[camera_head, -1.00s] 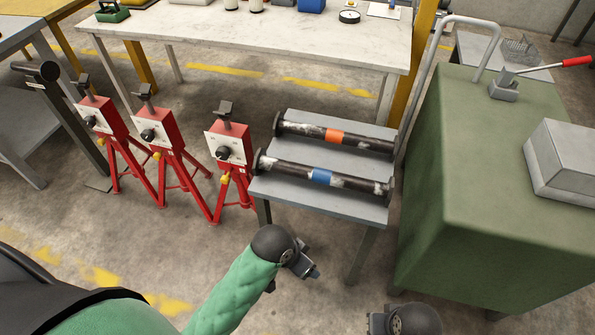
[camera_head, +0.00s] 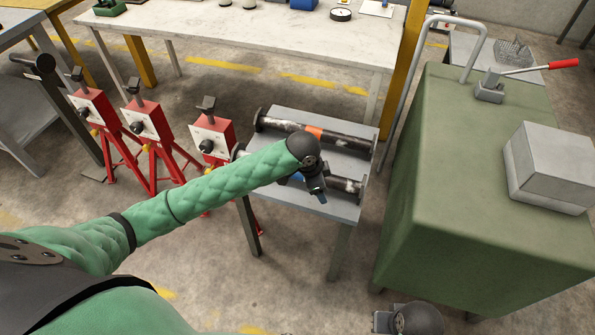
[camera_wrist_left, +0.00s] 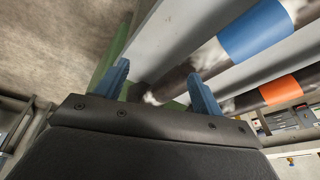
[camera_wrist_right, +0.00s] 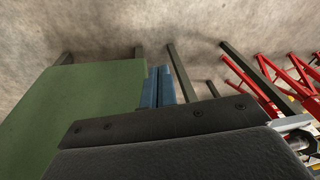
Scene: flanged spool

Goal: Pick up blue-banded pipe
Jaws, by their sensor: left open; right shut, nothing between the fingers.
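The blue-banded pipe (camera_head: 346,185), dark with white patches and flanged ends, lies on a small grey table (camera_head: 290,112). My left forearm and gripper hide much of its middle in the head view. My left gripper (camera_head: 316,191) is over the right half of this pipe. In the left wrist view, the open fingers (camera_wrist_left: 160,88) point toward the pipe's flanged end, and the blue band (camera_wrist_left: 256,32) is up and right of them. Nothing is gripped; contact cannot be told. My right gripper (camera_wrist_right: 158,86) is shut and empty, low at the bottom of the head view (camera_head: 384,321).
An orange-banded pipe (camera_head: 285,126) lies parallel behind, on the same table. A green cabinet (camera_head: 460,190) stands close on the right. Red stands (camera_head: 148,120) stand on the left. A long workbench (camera_head: 250,38) is behind. The floor in front is clear.

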